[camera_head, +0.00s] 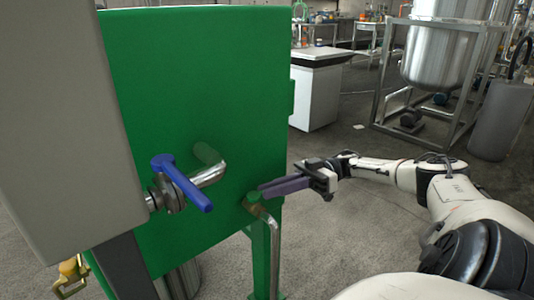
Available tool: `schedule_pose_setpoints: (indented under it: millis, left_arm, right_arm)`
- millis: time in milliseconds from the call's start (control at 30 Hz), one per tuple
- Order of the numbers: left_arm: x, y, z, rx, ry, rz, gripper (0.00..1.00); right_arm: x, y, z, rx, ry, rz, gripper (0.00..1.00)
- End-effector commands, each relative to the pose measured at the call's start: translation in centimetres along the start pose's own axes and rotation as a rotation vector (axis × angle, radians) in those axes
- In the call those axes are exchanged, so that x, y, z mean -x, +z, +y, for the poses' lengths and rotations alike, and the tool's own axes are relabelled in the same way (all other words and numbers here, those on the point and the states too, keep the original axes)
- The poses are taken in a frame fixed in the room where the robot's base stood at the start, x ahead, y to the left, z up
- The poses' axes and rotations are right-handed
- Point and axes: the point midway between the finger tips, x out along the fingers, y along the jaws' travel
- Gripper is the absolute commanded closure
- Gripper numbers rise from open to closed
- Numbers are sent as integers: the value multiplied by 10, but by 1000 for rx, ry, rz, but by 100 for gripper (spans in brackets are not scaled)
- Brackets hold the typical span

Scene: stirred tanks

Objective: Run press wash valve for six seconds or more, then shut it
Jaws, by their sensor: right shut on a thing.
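A purple lever handle (284,186) sticks out to the right from a valve on a bent metal pipe (274,240) at the green panel's lower right. My right gripper (313,181) is shut on the outer end of this lever. The lever lies nearly level, across the pipe's downward run. A second valve with a blue lever (183,183) sits on a pipe to the left, with its lever slanting down to the right. I see no readable label on either valve. No water flow is visible. My left gripper is not in view.
The green panel (205,80) stands on green legs behind both valves. A grey cabinet (65,110) blocks the near left. A white bench (316,90) and a steel tank (440,60) in a frame stand farther back. Open floor lies between them.

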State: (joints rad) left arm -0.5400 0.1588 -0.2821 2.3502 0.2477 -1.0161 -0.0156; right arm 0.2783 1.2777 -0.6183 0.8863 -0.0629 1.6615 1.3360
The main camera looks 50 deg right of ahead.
Motion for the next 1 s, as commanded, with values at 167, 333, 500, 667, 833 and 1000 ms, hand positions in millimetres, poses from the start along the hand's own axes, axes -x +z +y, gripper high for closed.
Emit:
schedule_pose_setpoints:
  millis: [167, 333, 500, 667, 833, 1000]
  left_arm:
    - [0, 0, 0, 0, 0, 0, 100]
    - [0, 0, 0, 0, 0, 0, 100]
    - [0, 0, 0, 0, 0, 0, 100]
    - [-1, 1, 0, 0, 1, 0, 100]
    - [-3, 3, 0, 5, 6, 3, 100]
    - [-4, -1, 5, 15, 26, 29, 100]
  right_arm:
    - [-1, 1, 0, -2, -3, -2, 100]
    - [-1, 1, 0, -2, -3, -1, 69]
    - [-2, 0, 0, -1, -3, -1, 69]
    - [4, 0, 1, 0, -3, 0, 69]
    - [26, 1, 2, 0, 2, 0, 69]
    - [50, 2, 2, 1, 0, 2, 69]
